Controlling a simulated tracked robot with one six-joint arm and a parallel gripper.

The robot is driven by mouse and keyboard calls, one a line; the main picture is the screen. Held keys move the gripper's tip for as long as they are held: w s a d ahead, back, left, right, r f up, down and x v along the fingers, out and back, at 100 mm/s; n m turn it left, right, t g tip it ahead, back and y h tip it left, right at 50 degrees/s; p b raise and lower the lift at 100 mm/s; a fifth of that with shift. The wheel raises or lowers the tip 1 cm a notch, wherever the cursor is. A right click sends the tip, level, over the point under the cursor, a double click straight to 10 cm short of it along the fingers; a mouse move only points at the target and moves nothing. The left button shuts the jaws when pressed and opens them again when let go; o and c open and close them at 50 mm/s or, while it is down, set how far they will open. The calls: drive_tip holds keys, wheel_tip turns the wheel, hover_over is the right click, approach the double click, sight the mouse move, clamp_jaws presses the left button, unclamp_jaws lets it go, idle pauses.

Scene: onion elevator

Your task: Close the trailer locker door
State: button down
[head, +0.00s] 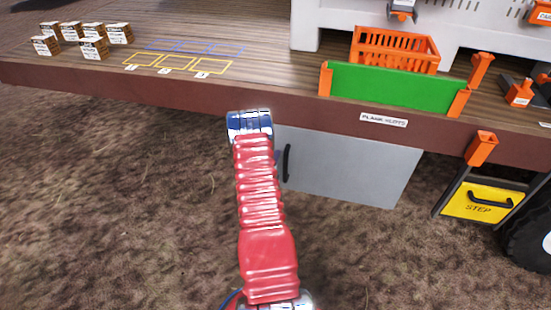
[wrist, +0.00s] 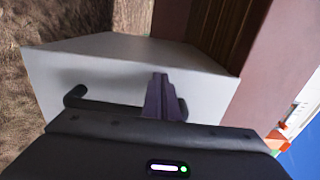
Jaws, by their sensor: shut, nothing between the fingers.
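The trailer locker (head: 350,165) hangs under the deck, and its door is a plain grey panel with a black upright handle (head: 287,162) near its left edge. In the wrist view the pale door (wrist: 115,88) meets the side of the locker box (wrist: 140,52) along one edge. No clear gap shows there, though a narrow one cannot be ruled out. My gripper (wrist: 160,96) is shut and empty, its dark fingers in front of the door by the handle (wrist: 75,95), partly covering it. I cannot tell whether they touch. The gripper is hidden in the head view.
The deck edge (head: 180,92) overhangs the locker. A yellow step (head: 482,203) and a black wheel (head: 532,235) stand to its right. A green board (head: 395,88), an orange crate (head: 395,48) and several small boxes (head: 93,48) are on the deck. Bare ground lies left.

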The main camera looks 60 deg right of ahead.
drive_tip(key=s+a, duration=0.3)
drive_tip(key=a, duration=1)
drive_tip(key=shift+a, duration=0.3)
